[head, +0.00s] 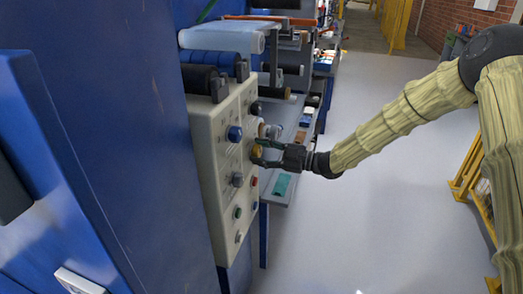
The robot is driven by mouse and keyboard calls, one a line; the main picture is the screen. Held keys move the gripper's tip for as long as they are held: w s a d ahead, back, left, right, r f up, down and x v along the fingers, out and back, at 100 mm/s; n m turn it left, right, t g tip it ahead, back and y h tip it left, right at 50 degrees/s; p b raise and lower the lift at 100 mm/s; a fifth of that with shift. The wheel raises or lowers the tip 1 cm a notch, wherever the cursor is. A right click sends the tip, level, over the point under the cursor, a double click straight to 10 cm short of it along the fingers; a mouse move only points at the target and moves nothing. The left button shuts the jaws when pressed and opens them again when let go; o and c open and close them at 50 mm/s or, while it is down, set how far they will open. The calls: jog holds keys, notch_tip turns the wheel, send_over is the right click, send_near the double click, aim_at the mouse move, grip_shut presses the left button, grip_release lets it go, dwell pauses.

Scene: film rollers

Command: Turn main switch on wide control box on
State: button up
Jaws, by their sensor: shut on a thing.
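The wide control box (217,190) is a pale panel on the blue machine's side at centre left.
A tall blue cabinet (105,130) fills the left. Film rollers (222,40) sit above the panel. Shelves with small items, including a green piece (281,185), stand behind my gripper. The grey floor (375,220) is open; a yellow barrier (468,170) stands at the right.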

jog(key=m+p, duration=0.4)
jog(key=m, duration=0.2)
jog(key=shift+r, duration=0.2)
jog(key=m+p, duration=0.2)
jog(key=m, duration=0.3)
jog(key=shift+w+f+p, duration=0.1)
jog(key=shift+w+p, duration=0.05)
jog(key=shift+p, duration=0.15)
jog(key=shift+m, duration=0.4)
jog(key=o, duration=1)
jog(key=shift+d, duration=0.1)
jog(key=v, duration=1.2)
